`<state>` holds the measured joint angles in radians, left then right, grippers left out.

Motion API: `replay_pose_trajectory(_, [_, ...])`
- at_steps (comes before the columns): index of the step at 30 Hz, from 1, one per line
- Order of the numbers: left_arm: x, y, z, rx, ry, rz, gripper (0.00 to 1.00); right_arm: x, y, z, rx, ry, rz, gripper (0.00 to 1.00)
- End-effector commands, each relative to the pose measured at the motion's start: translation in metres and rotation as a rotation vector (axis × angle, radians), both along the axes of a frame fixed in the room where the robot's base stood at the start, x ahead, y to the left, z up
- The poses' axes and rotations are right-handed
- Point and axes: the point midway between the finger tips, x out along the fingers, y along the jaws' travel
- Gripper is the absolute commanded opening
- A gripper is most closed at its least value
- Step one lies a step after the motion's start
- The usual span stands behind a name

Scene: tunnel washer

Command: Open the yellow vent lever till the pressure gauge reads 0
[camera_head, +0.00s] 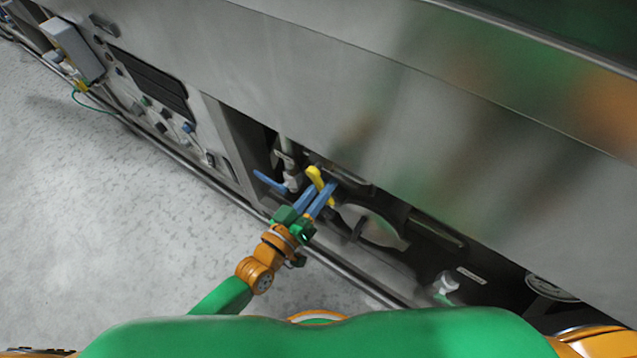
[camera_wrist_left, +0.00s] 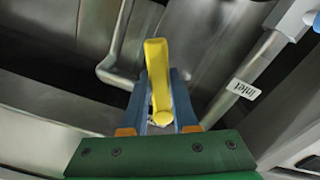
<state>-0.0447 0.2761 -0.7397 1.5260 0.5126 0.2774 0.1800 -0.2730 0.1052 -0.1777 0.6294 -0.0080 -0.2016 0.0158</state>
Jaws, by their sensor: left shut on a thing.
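The yellow vent lever (camera_head: 315,178) sits in the open bay low on the machine's front. My left gripper (camera_head: 322,189) reaches into the bay with its blue fingers at the lever. In the left wrist view the lever (camera_wrist_left: 157,75) stands between the two blue fingers (camera_wrist_left: 159,100), and the gripper is shut on it. The round gauge (camera_head: 551,287) is partly visible at the lower right of the head view; its reading is too small to tell. My right gripper is not in view.
A blue-handled valve (camera_head: 270,182) is just left of the yellow lever. A pipe labelled "inlet" (camera_wrist_left: 243,90) runs close by on the right in the wrist view. A long rail (camera_head: 345,275) crosses below the bay. The grey floor (camera_head: 90,220) on the left is clear.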

Motion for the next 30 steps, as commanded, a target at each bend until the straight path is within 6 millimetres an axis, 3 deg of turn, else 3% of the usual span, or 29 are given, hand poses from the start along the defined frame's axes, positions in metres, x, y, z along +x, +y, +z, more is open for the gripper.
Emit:
replay_pose_trajectory(23, [-0.0032,-0.0039,0.0018,-0.095,0.072,-0.002,0.0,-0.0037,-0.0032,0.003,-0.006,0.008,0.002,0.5])
replay_pose_trajectory(24, [-0.0032,-0.0039,0.0018,-0.095,0.072,-0.002,0.3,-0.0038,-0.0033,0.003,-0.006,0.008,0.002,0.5])
replay_pose_trajectory(27, [-0.0031,-0.0038,0.0019,-0.094,0.071,-0.001,0.57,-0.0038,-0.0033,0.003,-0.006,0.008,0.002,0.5])
replay_pose_trajectory(30, [-0.003,-0.0037,0.0022,-0.094,0.071,-0.001,0.57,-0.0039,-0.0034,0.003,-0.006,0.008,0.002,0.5])
